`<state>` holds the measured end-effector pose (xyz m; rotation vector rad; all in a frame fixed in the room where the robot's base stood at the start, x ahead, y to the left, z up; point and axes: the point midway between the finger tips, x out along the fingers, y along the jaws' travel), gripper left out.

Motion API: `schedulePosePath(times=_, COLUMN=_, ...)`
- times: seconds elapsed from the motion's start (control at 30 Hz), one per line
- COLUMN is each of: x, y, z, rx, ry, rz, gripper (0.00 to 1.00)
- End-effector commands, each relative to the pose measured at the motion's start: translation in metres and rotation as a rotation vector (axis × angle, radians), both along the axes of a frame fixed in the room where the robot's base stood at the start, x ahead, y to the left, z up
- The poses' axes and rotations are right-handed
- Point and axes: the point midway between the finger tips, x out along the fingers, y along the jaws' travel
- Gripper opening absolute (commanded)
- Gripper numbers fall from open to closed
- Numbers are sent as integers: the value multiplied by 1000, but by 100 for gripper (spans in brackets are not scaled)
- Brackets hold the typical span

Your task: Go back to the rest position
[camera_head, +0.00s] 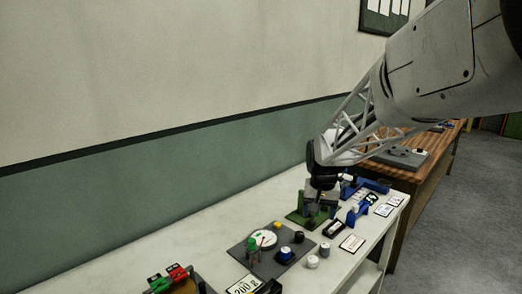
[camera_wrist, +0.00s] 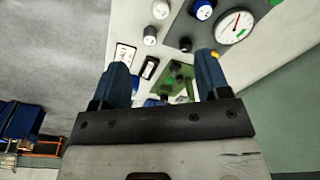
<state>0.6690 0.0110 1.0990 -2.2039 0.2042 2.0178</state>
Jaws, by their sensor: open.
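My gripper (camera_head: 322,181) is at the end of my arm, above the far part of the white bench in the head view. In the wrist view its two blue fingers (camera_wrist: 162,80) stand wide apart with nothing held between them. Below and beyond the fingers lies a green plate (camera_wrist: 177,80), which also shows in the head view under my gripper, partly hidden by it. I cannot tell from these frames exactly how high my gripper is above the bench.
The white bench (camera_head: 232,212) runs along a green and cream wall. A wooden table (camera_head: 425,178) stands behind.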

Motion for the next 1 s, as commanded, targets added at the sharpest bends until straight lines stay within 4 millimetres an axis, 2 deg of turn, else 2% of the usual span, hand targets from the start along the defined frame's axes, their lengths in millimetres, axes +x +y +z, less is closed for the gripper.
schedulePosePath(times=0.1, x=-32, y=-2, z=17, rx=-2, ry=-16, rz=16, gripper=69)
schedulePosePath(times=0.43, x=-121, y=-7, z=46, rx=-9, ry=-51, rz=60, gripper=69)
schedulePosePath(times=0.73, x=-202, y=-11, z=58, rx=-17, ry=-83, rz=99, gripper=69)
schedulePosePath(times=1.0, x=-274, y=-13, z=56, rx=-25, ry=-111, rz=134, gripper=69)
